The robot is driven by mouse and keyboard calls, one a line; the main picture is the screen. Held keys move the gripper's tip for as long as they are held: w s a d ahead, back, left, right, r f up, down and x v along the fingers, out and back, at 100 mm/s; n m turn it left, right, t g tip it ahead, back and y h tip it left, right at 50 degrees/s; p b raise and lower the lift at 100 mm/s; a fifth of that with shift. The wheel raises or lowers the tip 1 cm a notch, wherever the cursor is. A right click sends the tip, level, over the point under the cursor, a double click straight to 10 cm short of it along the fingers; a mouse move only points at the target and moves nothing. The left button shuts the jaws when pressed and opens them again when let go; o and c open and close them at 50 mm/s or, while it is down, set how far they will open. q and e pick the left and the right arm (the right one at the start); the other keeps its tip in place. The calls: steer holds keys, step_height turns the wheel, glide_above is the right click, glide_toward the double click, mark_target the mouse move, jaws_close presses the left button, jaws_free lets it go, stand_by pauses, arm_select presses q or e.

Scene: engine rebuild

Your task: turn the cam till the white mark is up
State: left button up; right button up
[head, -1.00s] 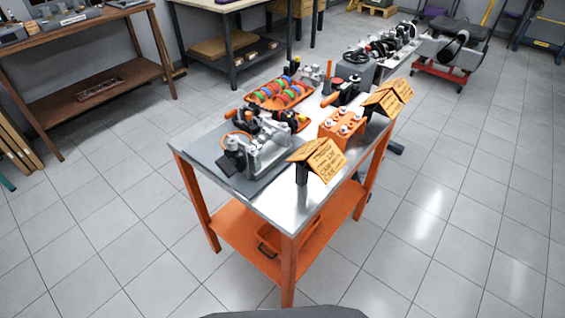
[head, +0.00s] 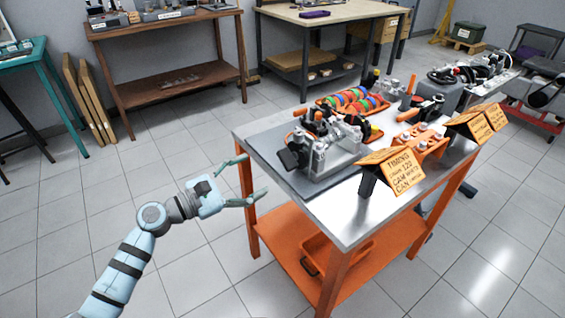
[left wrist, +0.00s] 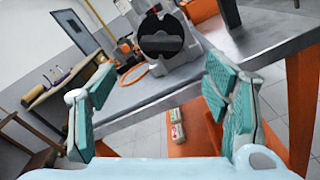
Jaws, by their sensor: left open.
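My left gripper (head: 254,178) is open and empty, off the near left edge of the orange-legged bench (head: 335,203), with its fingers pointing at it. A grey metal fixture (head: 333,158) stands on the bench's mat at its left end, apart from the gripper. In the left wrist view, a dark round disc with a slot across it (left wrist: 160,36), which looks like the cam, faces me beyond and between the open fingers (left wrist: 158,82). I cannot make out a white mark on it. My right gripper is not in view.
An orange timing sign (head: 392,170) stands at the bench's front edge, right of the fixture. An orange block with pale knobs (head: 420,143) and an orange tray of coloured rings (head: 352,101) are farther along. Tiled floor (head: 90,225) is clear on the left.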

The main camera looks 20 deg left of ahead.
mark_target(283, 163)
arm_select(q)
steer(key=x, duration=1)
steer(key=shift+f+b, duration=0.1)
steer(key=shift+b, duration=0.25)
steer(key=shift+c, duration=0.6)
steer(key=c, duration=1)
steer(key=shift+c, duration=0.2)
steer(key=shift+m, duration=0.3)
